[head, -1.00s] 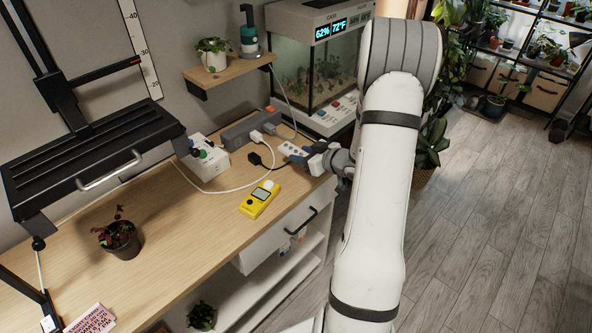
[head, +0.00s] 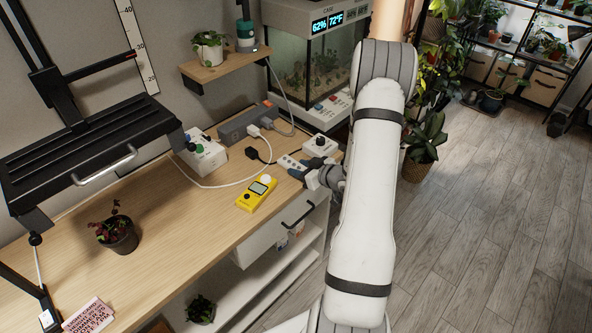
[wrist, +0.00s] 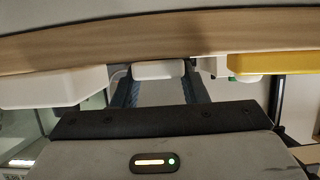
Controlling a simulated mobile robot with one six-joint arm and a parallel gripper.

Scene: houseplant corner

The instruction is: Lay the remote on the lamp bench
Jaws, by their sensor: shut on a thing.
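The remote (head: 290,164) is a slim white bar with dark buttons. My gripper (head: 309,170) is shut on its right end, at the right end of the wooden lamp bench (head: 165,220). The remote lies over the bench top, left of my gripper; I cannot tell whether it touches the wood. In the wrist view, the dark blue fingers (wrist: 162,92) point toward the bench edge, with a pale block (wrist: 158,70) at their tips. A black lamp frame (head: 90,150) stands over the left part of the bench.
A yellow meter (head: 256,192) lies just left of my gripper. A potted plant (head: 118,235) is at left. The middle front of the bench is clear.

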